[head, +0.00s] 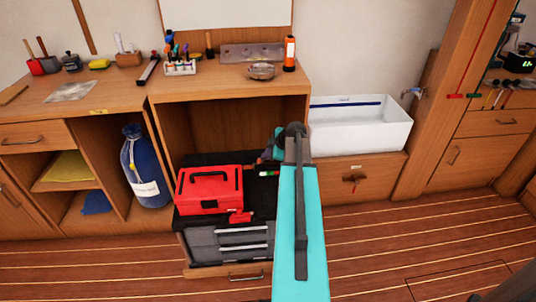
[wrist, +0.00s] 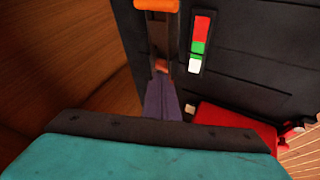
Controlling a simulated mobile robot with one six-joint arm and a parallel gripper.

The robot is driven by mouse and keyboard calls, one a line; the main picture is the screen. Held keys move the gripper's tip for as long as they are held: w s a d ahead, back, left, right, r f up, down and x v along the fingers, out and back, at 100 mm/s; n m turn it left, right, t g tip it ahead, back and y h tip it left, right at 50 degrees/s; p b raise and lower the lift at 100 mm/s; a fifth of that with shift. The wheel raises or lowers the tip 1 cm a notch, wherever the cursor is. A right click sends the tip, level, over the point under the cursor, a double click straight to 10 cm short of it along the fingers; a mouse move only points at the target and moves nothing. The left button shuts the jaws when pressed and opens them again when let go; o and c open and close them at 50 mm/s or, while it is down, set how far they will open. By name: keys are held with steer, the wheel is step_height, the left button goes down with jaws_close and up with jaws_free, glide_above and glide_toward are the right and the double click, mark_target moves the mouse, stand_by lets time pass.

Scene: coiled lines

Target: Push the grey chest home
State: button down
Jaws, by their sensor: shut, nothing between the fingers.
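The grey chest (head: 231,244) has several drawers with pale handles and a black top. It stands out in front of an open bay in the wooden bench. In the wrist view its black top (wrist: 255,65) fills the right side. My gripper (wrist: 161,85) is shut and empty, low beside the chest's edge in the wrist view. An orange bar (wrist: 157,5) shows beyond it; I cannot tell what it belongs to or whether the fingers touch the chest. In the head view my teal arm crosses the chest's right side and hides part of it.
A red toolbox (head: 209,189) sits on the chest, with a small red item (head: 240,216) by it. A striped label (wrist: 197,42) lies on the top. The open bay (head: 228,125) is behind. A blue bag (head: 145,168) stands left; a white basin (head: 359,124) is right.

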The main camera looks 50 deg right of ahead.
steer(key=x, duration=0.5)
steer(key=shift+w+f, duration=0.2)
steer(key=shift+f, duration=0.05)
steer(key=shift+a, duration=0.15)
